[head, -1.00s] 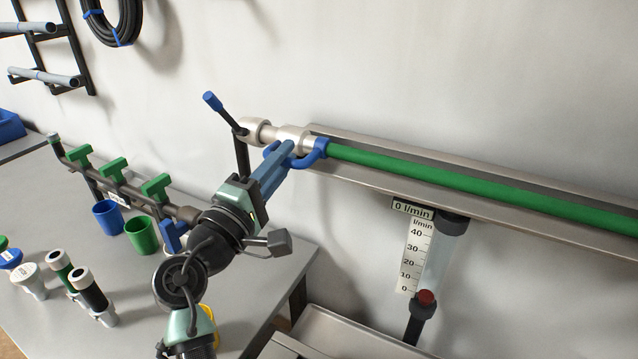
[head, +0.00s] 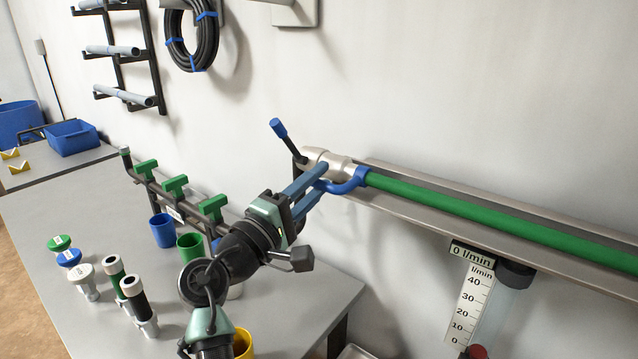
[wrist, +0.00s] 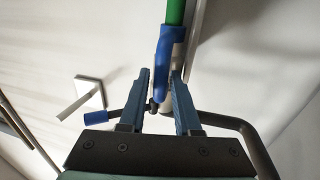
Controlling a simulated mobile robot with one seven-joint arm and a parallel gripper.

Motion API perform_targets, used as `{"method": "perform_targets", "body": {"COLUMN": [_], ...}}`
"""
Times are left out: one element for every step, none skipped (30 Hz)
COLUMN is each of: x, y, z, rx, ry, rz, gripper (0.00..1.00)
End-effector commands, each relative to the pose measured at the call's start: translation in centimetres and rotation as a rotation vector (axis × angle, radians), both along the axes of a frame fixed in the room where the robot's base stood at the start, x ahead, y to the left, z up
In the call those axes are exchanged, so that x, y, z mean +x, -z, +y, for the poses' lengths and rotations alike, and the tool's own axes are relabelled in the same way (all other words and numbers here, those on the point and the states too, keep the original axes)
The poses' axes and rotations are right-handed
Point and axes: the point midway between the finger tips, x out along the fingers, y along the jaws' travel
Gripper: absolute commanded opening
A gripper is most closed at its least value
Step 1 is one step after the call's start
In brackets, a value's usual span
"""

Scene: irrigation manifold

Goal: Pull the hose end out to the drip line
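The green hose (head: 480,215) lies along a metal channel on the wall. Its left end has a blue collar with a curved blue handle (head: 347,186), beside a pale grey fitting (head: 328,162). A black lever with a blue tip (head: 279,128) rises from that fitting. My gripper (head: 322,180) is at the handle, its two blue fingers apart. I cannot make out the drip line.
A flow gauge (head: 472,305) reading 0 l/min hangs below the metal channel (head: 425,213). The bench (head: 85,215) holds a manifold with green valves (head: 175,186), blue and green cups (head: 163,230), and several fittings. A black hose coil (head: 191,45) hangs above.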

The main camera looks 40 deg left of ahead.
Motion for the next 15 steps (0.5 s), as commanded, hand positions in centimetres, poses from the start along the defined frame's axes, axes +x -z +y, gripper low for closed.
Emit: {"method": "perform_targets", "body": {"x": [0.0, 0.0, -0.1, -0.3, -0.5, -0.9, -1.3, -1.8, -2.5, -3.2, -3.8, -4.8, -5.5, -6.1, -7.0], "y": [0.0, 0.1, 0.1, 0.2, 0.2, 0.3, 0.4, 0.6, 0.7, 0.9, 1.1, 1.3, 1.4, 1.5, 1.7], "z": [-0.1, -0.1, -0.1, -0.1, -0.1, -0.1, -0.1, -0.1, -0.1, -0.1, 0.0, 0.0, 0.0, 0.0, 0.0], "rx": [0.001, 0.001, 0.001, 0.001, 0.001, 0.0, 0.0, -0.001, 0.0, 0.0, 0.001, 0.001, 0.0, 0.0, 0.0], "ry": [0.003, 0.003, 0.003, 0.003, 0.003, 0.003, 0.002, 0.002, 0.002, 0.001, -0.001, -0.001, -0.001, -0.001, -0.001], "rz": [0.001, 0.001, 0.001, 0.001, 0.001, 0.001, 0.0, 0.001, 0.002, 0.002, 0.002, 0.002, 0.003, 0.002, 0.003], "gripper": [0.32, 0.32, 0.32, 0.32, 0.32, 0.32, 0.32, 0.32, 0.32, 0.32, 0.32, 0.32, 0.32, 0.32, 0.32]}}
